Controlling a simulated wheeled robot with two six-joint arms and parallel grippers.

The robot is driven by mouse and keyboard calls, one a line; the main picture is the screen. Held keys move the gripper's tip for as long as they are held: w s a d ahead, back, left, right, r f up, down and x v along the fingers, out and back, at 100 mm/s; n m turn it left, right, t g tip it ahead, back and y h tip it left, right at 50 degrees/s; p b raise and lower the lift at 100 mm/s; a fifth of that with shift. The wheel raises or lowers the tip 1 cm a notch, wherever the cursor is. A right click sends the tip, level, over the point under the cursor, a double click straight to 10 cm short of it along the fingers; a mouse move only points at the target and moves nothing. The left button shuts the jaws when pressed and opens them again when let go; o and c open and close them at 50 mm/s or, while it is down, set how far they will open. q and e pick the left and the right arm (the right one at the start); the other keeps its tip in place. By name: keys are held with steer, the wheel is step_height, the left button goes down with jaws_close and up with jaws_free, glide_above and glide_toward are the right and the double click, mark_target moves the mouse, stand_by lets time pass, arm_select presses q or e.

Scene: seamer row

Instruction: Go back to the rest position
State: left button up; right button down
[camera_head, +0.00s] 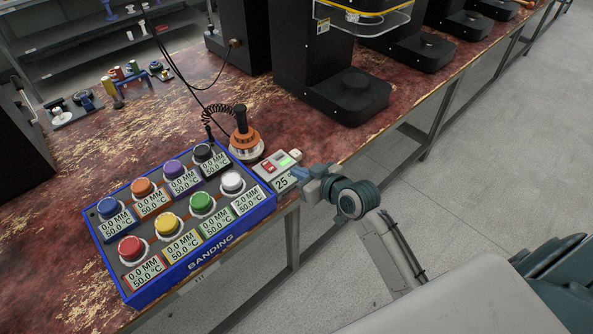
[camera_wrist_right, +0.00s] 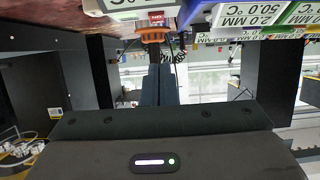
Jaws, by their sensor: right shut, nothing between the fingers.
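My right gripper (camera_head: 300,173) is at the table's front edge, beside the small switch box (camera_head: 273,170) with a red and a green button and a label reading 25. In the right wrist view my right gripper's dark fingers (camera_wrist_right: 158,85) are closed together with nothing between them. I cannot tell whether the fingertips touch the switch box. My right arm comes in from the lower right. My left gripper is not in view.
A blue BANDING box (camera_head: 205,262) with several coloured knobs stands at the table's front edge. An orange-and-black joystick (camera_head: 241,135) is behind the switch box. Black machines (camera_head: 345,98) line the worn red table (camera_head: 40,235). Grey floor (camera_head: 480,160) at right is clear.

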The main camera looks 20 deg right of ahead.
stand_by(0.3)
steer(key=s+d+f+m+g+h, duration=0.15)
steer(key=s+f, duration=0.25)
steer(key=f, duration=0.8)
steer(key=s+d+f+m+g+h, duration=0.1)
steer(key=s+d+f+g, duration=0.2)
steer(key=f, duration=0.9)
steer(key=s+d+f+m+g+h, duration=0.1)
steer(key=s+d+f, duration=0.3)
steer(key=f, duration=0.8)
steer(key=s+f+g, duration=0.2)
steer(key=s+f, duration=0.5)
steer(key=s, duration=0.5)
steer(key=s+f+g+h, duration=0.1)
steer(key=s+f+g, duration=0.1)
steer(key=s+f, duration=0.5)
steer(key=s+f+g, duration=0.2)
steer(key=s+f, duration=0.5)
steer(key=s, duration=1)
steer(key=shift+a+f+h, duration=0.15)
steer(key=shift+a+h, duration=0.2)
steer(key=shift+a, duration=0.1)
